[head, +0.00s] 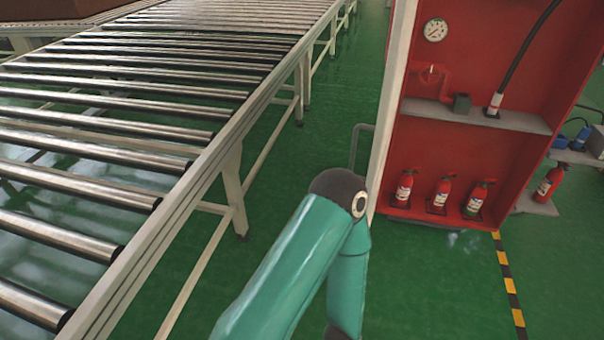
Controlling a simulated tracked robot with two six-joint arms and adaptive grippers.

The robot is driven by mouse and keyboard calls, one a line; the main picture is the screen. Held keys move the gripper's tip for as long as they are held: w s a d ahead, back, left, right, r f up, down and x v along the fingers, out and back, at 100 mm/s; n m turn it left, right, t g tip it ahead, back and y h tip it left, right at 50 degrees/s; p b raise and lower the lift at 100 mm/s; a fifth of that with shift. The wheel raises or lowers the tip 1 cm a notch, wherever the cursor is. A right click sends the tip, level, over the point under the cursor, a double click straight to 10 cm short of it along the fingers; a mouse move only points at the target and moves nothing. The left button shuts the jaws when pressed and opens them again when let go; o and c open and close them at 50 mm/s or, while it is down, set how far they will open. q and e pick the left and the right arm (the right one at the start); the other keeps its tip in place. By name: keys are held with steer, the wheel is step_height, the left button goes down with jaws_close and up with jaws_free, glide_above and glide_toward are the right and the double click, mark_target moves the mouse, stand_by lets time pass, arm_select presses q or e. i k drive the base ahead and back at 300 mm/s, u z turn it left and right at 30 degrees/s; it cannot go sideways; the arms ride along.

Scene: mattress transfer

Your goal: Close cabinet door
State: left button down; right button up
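A red cabinet (480,150) stands open at the right, with its inside in plain view. A pale upright panel (392,90) at its left edge, seen nearly edge-on, looks like the cabinet door swung open. A grey bar handle (354,148) sticks out on the panel's left side. One of my teal arms rises from the bottom centre; its dark elbow is in front of the panel's lower end in the picture. I cannot tell whether they touch. The forearm bends down out of the picture. Neither gripper shows.
A roller conveyor (150,95) fills the left side, its legs on the green floor. Small fire extinguishers (442,191), a shelf (476,115) and a gauge (435,30) are inside the cabinet. Striped floor tape (507,280) lies at right. Floor between conveyor and cabinet is clear.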

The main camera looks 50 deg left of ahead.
mark_target(405, 11)
steer(key=u, duration=0.05)
steer(key=k, duration=0.5)
steer(key=u, duration=0.75)
steer(key=i, duration=0.75)
steer(key=u, duration=0.1)
